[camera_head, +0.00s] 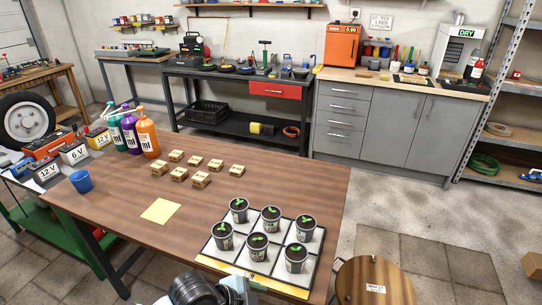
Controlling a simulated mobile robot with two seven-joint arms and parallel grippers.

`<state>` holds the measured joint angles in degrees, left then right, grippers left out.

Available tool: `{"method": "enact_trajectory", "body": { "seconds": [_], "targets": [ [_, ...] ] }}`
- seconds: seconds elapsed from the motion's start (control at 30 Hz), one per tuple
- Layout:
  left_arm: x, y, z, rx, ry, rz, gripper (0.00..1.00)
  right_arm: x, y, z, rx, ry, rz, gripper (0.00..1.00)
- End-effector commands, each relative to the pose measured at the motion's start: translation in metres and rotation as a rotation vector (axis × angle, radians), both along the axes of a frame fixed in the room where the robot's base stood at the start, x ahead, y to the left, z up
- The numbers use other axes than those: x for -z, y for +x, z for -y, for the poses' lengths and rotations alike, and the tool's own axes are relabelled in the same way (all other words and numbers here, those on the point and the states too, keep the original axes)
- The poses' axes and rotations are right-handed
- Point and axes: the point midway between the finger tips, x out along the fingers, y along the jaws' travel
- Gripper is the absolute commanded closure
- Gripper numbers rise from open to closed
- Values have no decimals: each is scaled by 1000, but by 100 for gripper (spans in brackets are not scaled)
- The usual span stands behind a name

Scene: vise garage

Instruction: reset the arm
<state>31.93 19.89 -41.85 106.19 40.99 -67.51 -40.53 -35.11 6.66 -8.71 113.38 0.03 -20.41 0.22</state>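No gripper fingers show in the head view. A grey and black piece with a ridged round part shows at the bottom edge, left of centre, cut off by the frame. It looks like a part of my own arm, but I cannot tell which arm. It is in front of the near edge of the brown wooden table (118,208). No object is seen held.
On the table are several potted seedlings on a gridded tray (212,262), wooden blocks (200,180), a yellow sheet (160,211), a blue cup (81,181) and bottles (148,138). A round wooden top (375,280) stands at right. Batteries (73,153) are at left.

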Motion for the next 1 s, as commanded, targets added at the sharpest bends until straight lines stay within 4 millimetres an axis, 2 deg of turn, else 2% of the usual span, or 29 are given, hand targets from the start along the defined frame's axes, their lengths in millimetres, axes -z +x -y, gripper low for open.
{"method": "enact_trajectory", "body": {
  "seconds": [0.13, 0.27, 0.47, 0.6, 0.8, 0.9, 1.0],
  "targets": [
    [28, -20, -6, -216, -113, -51, 23, -3, 2, -1, 3, 2, 6, 64],
    [51, -38, -21, -407, -189, -85, 23, -4, 3, -1, 4, 2, 10, 64],
    [86, -78, -58, -693, -269, -122, 23, -7, 6, 0, 4, 2, 17, 64],
    [108, -116, -92, -881, -292, -134, 23, -9, 7, 0, 3, 0, 21, 64],
    [129, -178, -142, -1096, -292, -126, 23, -12, 9, 2, -3, -4, 27, 64],
    [133, -203, -160, -1163, -285, -117, 23, -12, 10, 3, -6, -8, 29, 64],
    [135, -219, -172, -1201, -277, -110, 23, -12, 10, 4, -7, -9, 31, 64]
  ]
}}
